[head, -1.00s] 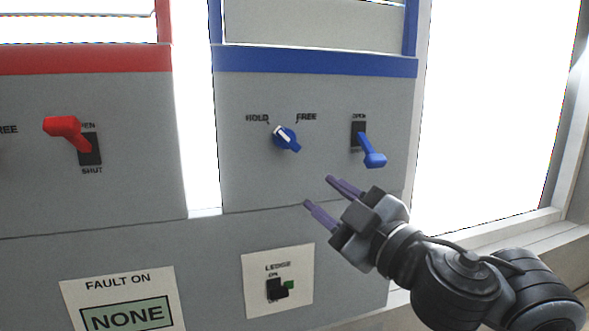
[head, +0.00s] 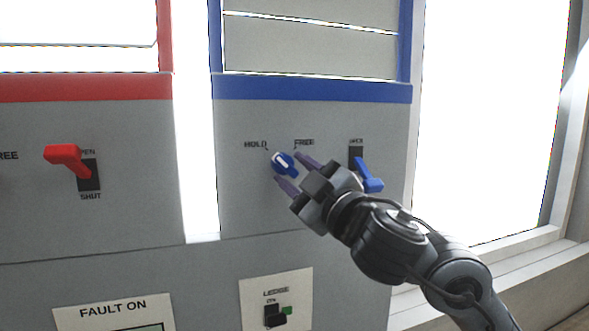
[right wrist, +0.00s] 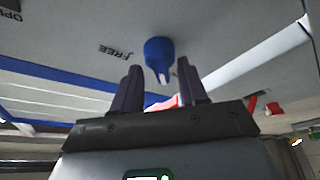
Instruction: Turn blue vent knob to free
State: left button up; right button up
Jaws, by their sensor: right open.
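The blue vent knob (head: 284,163) sits on the grey panel under the blue band, between the HOLD and FREE labels. Its white mark points up and left, toward HOLD. My right gripper (head: 291,172) is open, with its purple fingers close to the knob, one at its upper right and one at its lower left. In the right wrist view the knob (right wrist: 159,55) shows beyond and between the open fingertips (right wrist: 163,77). I cannot tell whether either finger touches it. My left gripper is not in view.
A blue lever (head: 368,178) is just right of the knob, close to my right gripper. A red lever (head: 67,158) is on the left panel. A LEDGE switch (head: 275,314) and a FAULT ON sign (head: 113,312) are below. A bright gap separates the panels.

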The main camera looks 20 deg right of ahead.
jog(key=shift+w, duration=0.35)
